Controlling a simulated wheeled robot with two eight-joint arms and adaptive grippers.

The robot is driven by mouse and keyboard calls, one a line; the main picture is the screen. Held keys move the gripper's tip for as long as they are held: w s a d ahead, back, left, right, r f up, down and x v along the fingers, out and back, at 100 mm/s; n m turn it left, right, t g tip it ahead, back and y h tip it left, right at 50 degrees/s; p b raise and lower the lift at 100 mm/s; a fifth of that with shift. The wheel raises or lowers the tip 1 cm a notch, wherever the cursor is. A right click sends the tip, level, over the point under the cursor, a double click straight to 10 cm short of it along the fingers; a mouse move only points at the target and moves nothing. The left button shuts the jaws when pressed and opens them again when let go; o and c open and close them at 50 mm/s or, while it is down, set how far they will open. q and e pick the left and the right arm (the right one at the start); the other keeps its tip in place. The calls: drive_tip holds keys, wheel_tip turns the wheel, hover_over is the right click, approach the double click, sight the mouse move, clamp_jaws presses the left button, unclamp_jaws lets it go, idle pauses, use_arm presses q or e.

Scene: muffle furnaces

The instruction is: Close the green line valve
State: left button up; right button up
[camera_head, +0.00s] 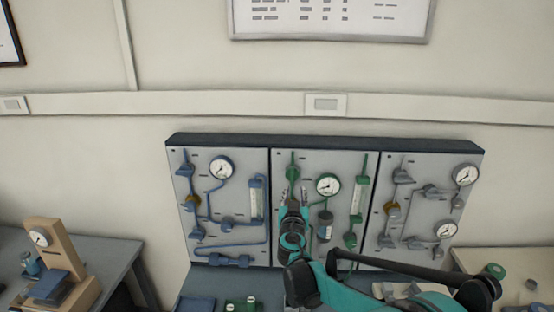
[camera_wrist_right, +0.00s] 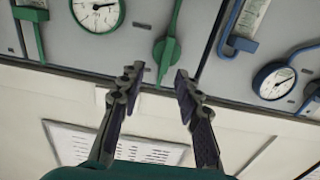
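The green line runs on the middle panel (camera_head: 300,245). Its upper green valve (camera_head: 292,172) has a handle lying along the vertical pipe; the valve also shows in the right wrist view (camera_wrist_right: 166,52). My right gripper (camera_head: 292,200) is in front of the left part of this panel, below that valve, and hides part of the line. In the right wrist view my right gripper (camera_wrist_right: 158,82) is open and empty, its fingertips apart with the green handle beyond the gap. Contact is not visible. A second green valve (camera_head: 350,240) is lower right. My left gripper is not in view.
A green-rimmed gauge (camera_head: 328,185) and a green flow tube (camera_head: 357,196) are right of my gripper. A blue line panel (camera_head: 215,255) stands left and a grey line panel (camera_head: 415,262) right. Blocks and small items stand on the benches below.

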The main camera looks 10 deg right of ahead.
sight(292, 177)
drive_tip(key=x, duration=0.5)
drive_tip(key=a+x, duration=0.1)
drive_tip(key=x, duration=0.2)
drive_tip(key=shift+w+r+b, duration=0.3)
drive_tip(key=shift+r, duration=0.1)
clamp_jaws()
